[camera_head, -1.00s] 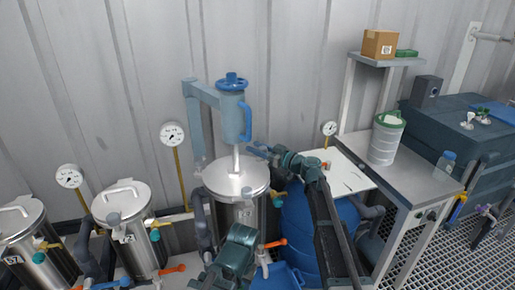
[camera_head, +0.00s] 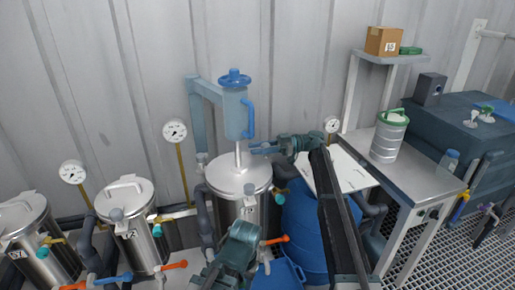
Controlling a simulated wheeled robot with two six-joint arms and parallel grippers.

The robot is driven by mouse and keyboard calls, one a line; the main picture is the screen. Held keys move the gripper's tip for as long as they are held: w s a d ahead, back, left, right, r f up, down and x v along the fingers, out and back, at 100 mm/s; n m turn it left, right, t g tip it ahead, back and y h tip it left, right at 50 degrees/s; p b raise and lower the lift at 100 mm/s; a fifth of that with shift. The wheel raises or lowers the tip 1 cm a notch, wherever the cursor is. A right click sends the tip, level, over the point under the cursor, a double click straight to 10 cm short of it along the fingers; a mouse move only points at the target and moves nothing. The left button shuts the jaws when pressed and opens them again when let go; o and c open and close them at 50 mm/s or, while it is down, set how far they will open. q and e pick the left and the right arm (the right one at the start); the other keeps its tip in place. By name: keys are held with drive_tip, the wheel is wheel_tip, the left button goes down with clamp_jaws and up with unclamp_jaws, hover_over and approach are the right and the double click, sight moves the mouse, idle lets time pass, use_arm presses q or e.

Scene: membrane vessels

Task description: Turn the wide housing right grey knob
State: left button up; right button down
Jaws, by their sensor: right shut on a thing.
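The wide housing (camera_head: 236,172) is a steel vessel with a round lid, in the middle of the view. A blue cylinder (camera_head: 235,112) with a blue wheel on top stands over the lid. My right gripper (camera_head: 256,149) reaches in from the right, level with the lid's far right side. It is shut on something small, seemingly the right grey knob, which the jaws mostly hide.
Narrower steel vessels (camera_head: 125,196) with gauges and coloured valves stand at the left. A blue barrel (camera_head: 304,235) is close on the right under a white board (camera_head: 340,171). A metal table (camera_head: 410,172) carries a green-lidded canister (camera_head: 389,137).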

drive_tip(key=shift+s+n+g+h, duration=0.1)
drive_tip(key=shift+n+g+h, duration=0.2)
drive_tip(key=shift+n+g, duration=0.55)
drive_tip(key=shift+s+g, duration=0.1)
drive_tip(key=shift+g, duration=0.35)
drive_tip(key=shift+c, duration=2.2)
unclamp_jaws()
drive_tip(key=shift+d, duration=0.15)
